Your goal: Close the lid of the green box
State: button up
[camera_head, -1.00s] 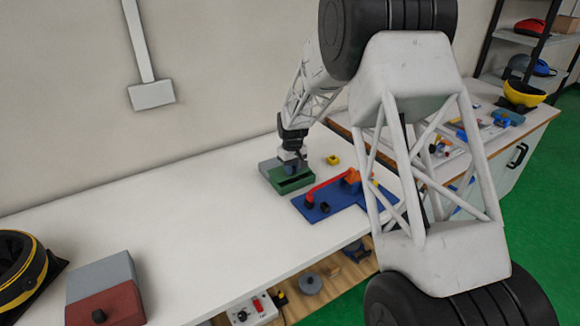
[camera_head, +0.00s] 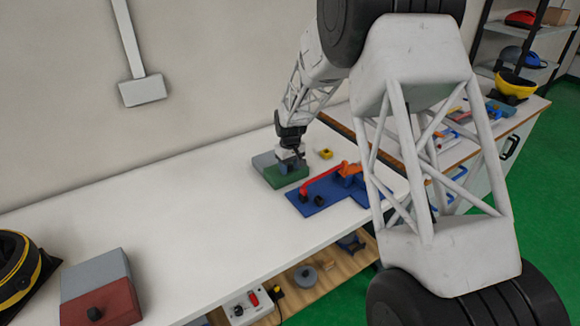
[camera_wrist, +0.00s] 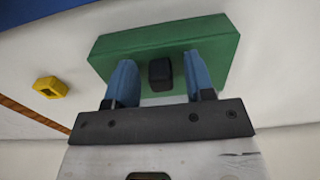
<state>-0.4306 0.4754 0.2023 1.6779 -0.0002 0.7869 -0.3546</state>
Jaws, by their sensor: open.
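The green box (camera_head: 287,176) stands on the white table, with a grey part (camera_head: 264,161) beside it on its left. Its green top looks unbroken, with no dark opening visible in the head view. In the wrist view the green face (camera_wrist: 205,48) carries a small black knob (camera_wrist: 160,73). My gripper (camera_head: 293,162) is at the box, partly covering it. In the wrist view my gripper's two blue fingers (camera_wrist: 160,66) are open, one on each side of the knob, with gaps showing between. Whether the fingertips touch the green face cannot be told.
A blue base with a red bar (camera_head: 322,178) lies just right of the box. A small yellow block (camera_head: 325,153) is behind it. A grey and red box (camera_head: 100,290) and a black-yellow object (camera_head: 18,270) stand far left. The table's middle is clear.

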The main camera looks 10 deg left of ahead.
aim_at(291, 165)
jog(key=shift+r, duration=0.1)
jog(key=shift+r, duration=3.8)
jog(key=shift+d+r, duration=0.1)
jog(key=shift+s+d+r, duration=0.1)
jog(key=shift+d+r, duration=0.05)
jog(key=s+d+r+m+t, duration=0.1)
jog(key=s+d+r+m, duration=0.1)
jog(key=s+d+r, duration=0.85)
jog(key=s+d+r+m, duration=0.3)
jog(key=s+d+r, duration=0.5)
jog(key=s+d, duration=0.4)
jog(key=s+d+m, duration=0.1)
jog(key=s+d, duration=0.3)
jog(key=s, duration=0.5)
jog(key=s+d+m+t, duration=0.1)
jog(key=s+d, duration=0.4)
jog(key=s, duration=0.4)
jog(key=s+d+m, duration=0.2)
jog(key=s+d, duration=0.3)
jog(key=s, duration=0.4)
jog(key=shift+s+t, duration=0.3)
jog(key=shift+s, duration=0.1)
